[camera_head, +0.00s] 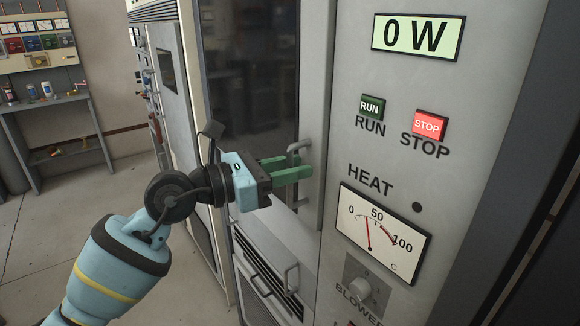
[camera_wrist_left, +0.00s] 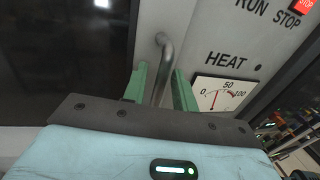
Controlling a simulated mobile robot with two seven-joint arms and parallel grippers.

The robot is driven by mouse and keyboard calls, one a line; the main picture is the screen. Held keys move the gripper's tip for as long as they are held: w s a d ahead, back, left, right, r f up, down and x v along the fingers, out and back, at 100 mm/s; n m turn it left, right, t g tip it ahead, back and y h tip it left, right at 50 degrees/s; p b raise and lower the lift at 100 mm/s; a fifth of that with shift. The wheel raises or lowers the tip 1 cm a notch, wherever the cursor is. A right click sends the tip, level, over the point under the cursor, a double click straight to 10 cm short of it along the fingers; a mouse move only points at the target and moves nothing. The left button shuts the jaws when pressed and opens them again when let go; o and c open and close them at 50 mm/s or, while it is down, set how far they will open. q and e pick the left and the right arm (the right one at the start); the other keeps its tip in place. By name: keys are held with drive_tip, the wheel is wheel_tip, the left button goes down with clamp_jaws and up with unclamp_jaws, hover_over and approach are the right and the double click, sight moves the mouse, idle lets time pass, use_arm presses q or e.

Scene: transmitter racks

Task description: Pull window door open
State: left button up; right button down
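The window door has a dark glass pane (camera_head: 250,75) in a light grey frame (camera_head: 315,70), left of the control panel in the head view; it looks closed. Its bent metal handle (camera_head: 300,146) sticks out from the frame and also shows in the left wrist view (camera_wrist_left: 165,60). My left gripper (camera_head: 296,169) is at the handle, with its green fingers pointing at the frame. In the left wrist view the handle stands between the two fingers (camera_wrist_left: 161,84), with gaps beside it, so the gripper is open around it. The lower handle part is hidden. My right gripper is not in view.
The panel on the right carries a RUN button (camera_head: 372,107), a STOP button (camera_head: 430,124) and a HEAT gauge (camera_head: 382,232). A lower drawer handle (camera_head: 291,278) juts out below the door. A workbench (camera_head: 45,102) stands at far left; the floor between is clear.

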use_arm(q)
drive_tip(key=shift+c, duration=0.3)
clamp_jaws()
drive_tip(key=shift+a, duration=0.15)
